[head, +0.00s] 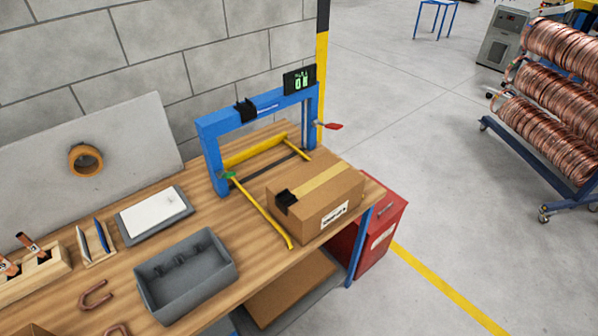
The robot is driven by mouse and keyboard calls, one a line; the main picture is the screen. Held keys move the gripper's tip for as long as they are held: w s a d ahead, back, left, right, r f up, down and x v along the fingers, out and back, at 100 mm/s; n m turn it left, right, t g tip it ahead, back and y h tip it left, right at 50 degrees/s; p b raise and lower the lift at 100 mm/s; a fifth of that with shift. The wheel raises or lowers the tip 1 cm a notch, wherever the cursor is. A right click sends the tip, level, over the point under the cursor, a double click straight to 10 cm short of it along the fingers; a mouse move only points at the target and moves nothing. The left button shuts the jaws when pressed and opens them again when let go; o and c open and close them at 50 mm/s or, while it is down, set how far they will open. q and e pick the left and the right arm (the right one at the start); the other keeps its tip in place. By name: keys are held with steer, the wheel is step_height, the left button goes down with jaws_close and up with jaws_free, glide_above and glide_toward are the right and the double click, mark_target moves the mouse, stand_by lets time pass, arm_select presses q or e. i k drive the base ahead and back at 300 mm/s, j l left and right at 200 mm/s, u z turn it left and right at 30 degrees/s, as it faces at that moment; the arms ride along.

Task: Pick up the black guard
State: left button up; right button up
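A small black angular piece (285,199) sits at the near left top edge of a closed cardboard box (336,190) on the workbench. Another black piece (245,109) sits on the top bar of a blue frame (213,130) standing behind the box. I cannot tell from this view which of the two is the black guard. Neither of my grippers shows in the head view.
The wooden bench (215,216) also holds a grey bin (150,293) with small dark parts inside, a grey tray (127,236) and bent copper tubes (97,296). A yellow bar (262,212) reaches forward beside the box. A red cabinet (382,240) stands at the bench's right end.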

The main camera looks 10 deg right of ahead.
mark_target(248, 111)
steer(key=i+l+u, duration=0.15)
steer(key=u, duration=0.35)
steer(key=i+l+u, duration=0.1)
steer(key=l+u, duration=0.6)
steer(key=u, duration=0.25)
